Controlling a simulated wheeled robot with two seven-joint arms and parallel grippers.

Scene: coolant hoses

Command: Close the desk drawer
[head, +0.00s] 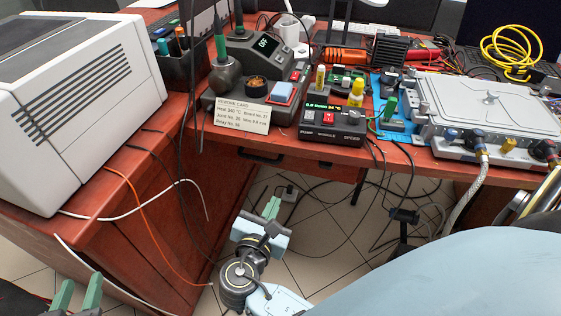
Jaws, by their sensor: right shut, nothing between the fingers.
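The desk drawer (318,166) is under the front edge of the red-brown desk, below the pump module. Its front shows as a narrow reddish strip with a dark handle (262,158) near its left end. From this steep angle I cannot tell how far it stands out. My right gripper (272,207), with green fingers, is shut and empty, in front of and below the drawer, apart from it. My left gripper (77,293) is at the bottom left, its two green fingers apart with nothing between them, far from the drawer.
Black, orange and white cables hang at the left near my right arm. A pump module (333,120), a label card (241,112) and a grey case (480,105) stand on the desk. A white machine (75,105) fills the left. Tiled floor with loose cables lies below.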

